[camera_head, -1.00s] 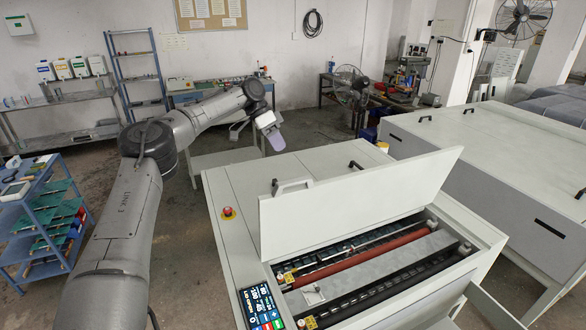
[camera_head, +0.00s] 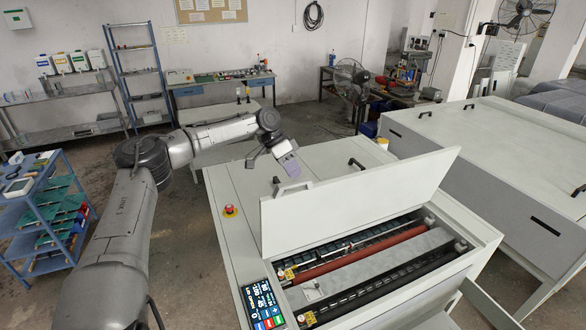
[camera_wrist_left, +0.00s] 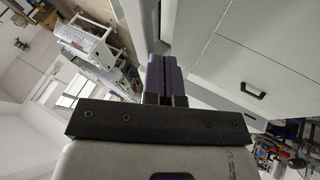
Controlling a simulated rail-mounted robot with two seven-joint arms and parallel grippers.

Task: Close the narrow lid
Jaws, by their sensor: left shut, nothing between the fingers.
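The narrow lid (camera_head: 350,203) is a long pale grey panel standing raised and tilted on top of the plate processor (camera_head: 238,240). The bay below it is open and shows rollers, one of them red-brown (camera_head: 375,254). My left gripper (camera_head: 290,165) is in the head view behind the lid's left end, above the machine's rear left top and apart from the lid. Its purple fingers (camera_wrist_left: 165,75) are together and empty in the left wrist view, close to pale panels. My right gripper is not in view.
A control screen (camera_head: 263,305) and a red emergency button (camera_head: 230,210) sit on the machine's left side. A second large pale machine (camera_head: 500,165) stands to the right. A blue cart (camera_head: 45,215) stands at the left.

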